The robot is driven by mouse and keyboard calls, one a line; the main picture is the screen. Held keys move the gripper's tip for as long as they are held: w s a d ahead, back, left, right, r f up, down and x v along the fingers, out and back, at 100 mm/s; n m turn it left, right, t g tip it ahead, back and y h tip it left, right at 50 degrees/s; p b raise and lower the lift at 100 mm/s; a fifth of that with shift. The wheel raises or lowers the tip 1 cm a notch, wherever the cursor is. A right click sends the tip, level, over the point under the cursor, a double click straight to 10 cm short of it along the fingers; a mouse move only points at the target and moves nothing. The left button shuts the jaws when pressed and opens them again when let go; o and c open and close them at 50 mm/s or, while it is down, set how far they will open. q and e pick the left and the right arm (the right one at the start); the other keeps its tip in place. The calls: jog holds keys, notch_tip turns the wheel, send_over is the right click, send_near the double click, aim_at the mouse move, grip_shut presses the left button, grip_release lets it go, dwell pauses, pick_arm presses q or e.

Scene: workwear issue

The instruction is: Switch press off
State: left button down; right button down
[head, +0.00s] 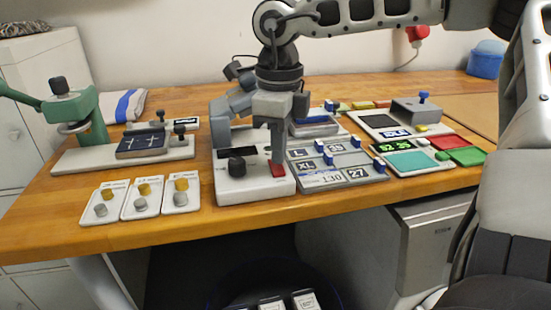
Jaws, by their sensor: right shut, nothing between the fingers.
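A white control box (255,187) stands near the table's front edge, at the middle. My right gripper (277,160) points down at the red switch, shut and empty. Its fingertips are at or just above the switch; I cannot tell whether they touch. The gripper hides part of the box's back and the grey body (222,118) behind it. A green hand press (75,115) stands on the left. My left gripper is not in view.
Right of the box is a grey size panel (318,178) with blue sliders. Further right are a teal pad (411,161) and red and green pads (463,156). Three white cards (140,203) with knobs lie at front left. Bare wood shows along the front edge.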

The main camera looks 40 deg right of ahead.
aim_at(278, 171)
notch_tip(278, 171, up, 5)
jog(key=p, duration=0.3)
dwell(0.6)
